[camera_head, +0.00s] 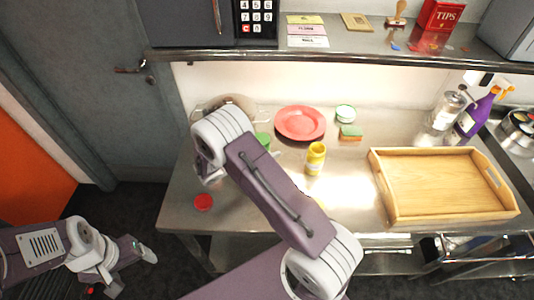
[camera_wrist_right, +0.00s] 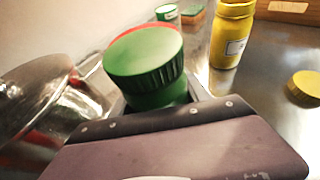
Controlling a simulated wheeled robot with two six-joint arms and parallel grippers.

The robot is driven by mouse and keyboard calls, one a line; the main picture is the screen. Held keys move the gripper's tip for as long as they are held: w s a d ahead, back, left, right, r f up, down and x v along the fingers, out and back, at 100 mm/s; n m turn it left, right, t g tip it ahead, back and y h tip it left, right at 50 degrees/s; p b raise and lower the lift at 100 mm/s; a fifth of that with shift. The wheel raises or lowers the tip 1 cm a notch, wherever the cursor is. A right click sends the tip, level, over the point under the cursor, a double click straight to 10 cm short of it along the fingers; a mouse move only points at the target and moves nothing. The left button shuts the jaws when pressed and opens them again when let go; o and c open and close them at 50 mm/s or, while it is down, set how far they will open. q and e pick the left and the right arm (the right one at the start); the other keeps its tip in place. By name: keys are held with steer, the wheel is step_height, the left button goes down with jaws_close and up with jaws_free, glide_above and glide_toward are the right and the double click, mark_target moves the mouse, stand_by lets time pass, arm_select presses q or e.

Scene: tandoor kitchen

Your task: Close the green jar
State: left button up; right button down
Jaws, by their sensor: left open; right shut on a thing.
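The green jar (camera_wrist_right: 160,98) is at the middle of the right wrist view, with a ribbed green lid (camera_wrist_right: 140,55) on top of it. I cannot tell whether the lid is fully tight. My right gripper (camera_wrist_right: 160,108) is shut on the green jar, just below the lid. In the head view a small green part of the jar (camera_head: 263,140) shows past my right arm, which hides the rest and the gripper. My left gripper (camera_head: 142,252) is low at the left, off the counter and away from the jar, open and empty.
A yellow jar (camera_head: 315,158), red plate (camera_head: 299,123), sponge (camera_head: 350,132) and wooden tray (camera_head: 440,185) stand on the counter. A red lid (camera_head: 203,202) lies near its front left. A yellow lid (camera_wrist_right: 305,88) and shiny metal pot (camera_wrist_right: 35,100) flank the jar. A shelf (camera_head: 340,57) runs above.

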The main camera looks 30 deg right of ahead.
step_height(320, 180, down, 2)
steer(key=shift+w+f, duration=0.1)
steer(key=shift+f, duration=0.1)
steer(key=c, duration=0.5)
jaws_free()
